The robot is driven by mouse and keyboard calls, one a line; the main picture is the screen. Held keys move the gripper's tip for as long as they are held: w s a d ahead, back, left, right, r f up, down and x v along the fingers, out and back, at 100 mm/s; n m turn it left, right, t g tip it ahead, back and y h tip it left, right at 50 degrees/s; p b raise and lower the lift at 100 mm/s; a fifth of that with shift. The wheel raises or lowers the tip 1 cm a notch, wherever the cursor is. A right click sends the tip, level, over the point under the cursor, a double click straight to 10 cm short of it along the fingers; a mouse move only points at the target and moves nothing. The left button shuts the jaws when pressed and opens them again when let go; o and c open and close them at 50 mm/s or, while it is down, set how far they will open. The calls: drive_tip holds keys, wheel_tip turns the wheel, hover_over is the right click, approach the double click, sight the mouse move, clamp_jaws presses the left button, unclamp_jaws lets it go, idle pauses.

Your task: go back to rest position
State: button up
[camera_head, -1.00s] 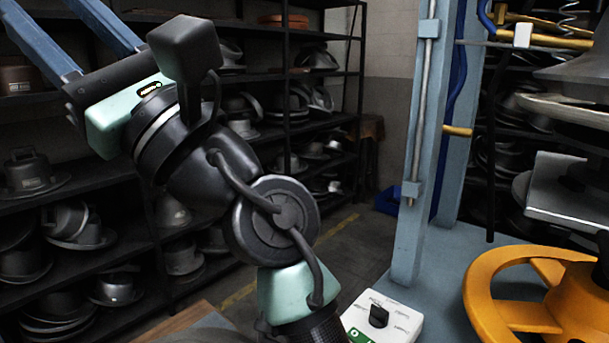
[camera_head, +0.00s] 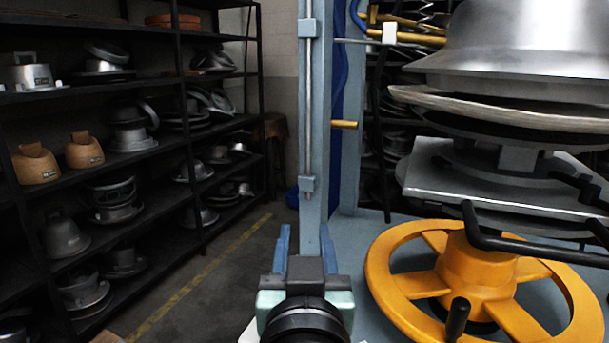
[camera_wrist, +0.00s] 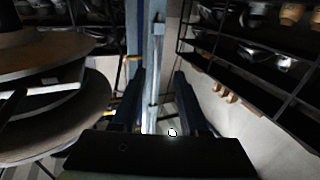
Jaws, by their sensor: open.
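My gripper (camera_head: 306,240) is at the bottom centre of the head view, pointing away from me. Its two blue fingers are apart with nothing between them. In the wrist view the fingers of my gripper (camera_wrist: 157,88) are also spread and empty. The hat press (camera_head: 500,120) stands to the right, with metal moulds stacked above a flat plate. Its yellow handwheel (camera_head: 400,315) lies right of my gripper, apart from it. The blue-grey press post (camera_head: 313,140) rises beyond the fingers.
Dark shelves (camera_head: 150,215) with metal hat moulds and two wooden blocks (camera_head: 85,150) line the left side. The floor (camera_head: 215,285) between shelves and press is clear. A white panel, mostly hidden behind my wrist, sits at the bottom centre.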

drive_tip(key=s+r+t+p, duration=0.1)
drive_tip(key=s+r+t, duration=0.5)
drive_tip(key=r, duration=0.7)
drive_tip(key=s+r+t+p, duration=0.25)
drive_tip(key=s+r, duration=0.45)
drive_tip(key=r, duration=0.6)
wheel_tip(320, 180, up, 19)
drive_tip(key=p, duration=1.9)
drive_tip(key=shift+w+t, duration=0.25)
drive_tip(key=shift+t, duration=0.1)
drive_tip(key=shift+r, duration=0.1)
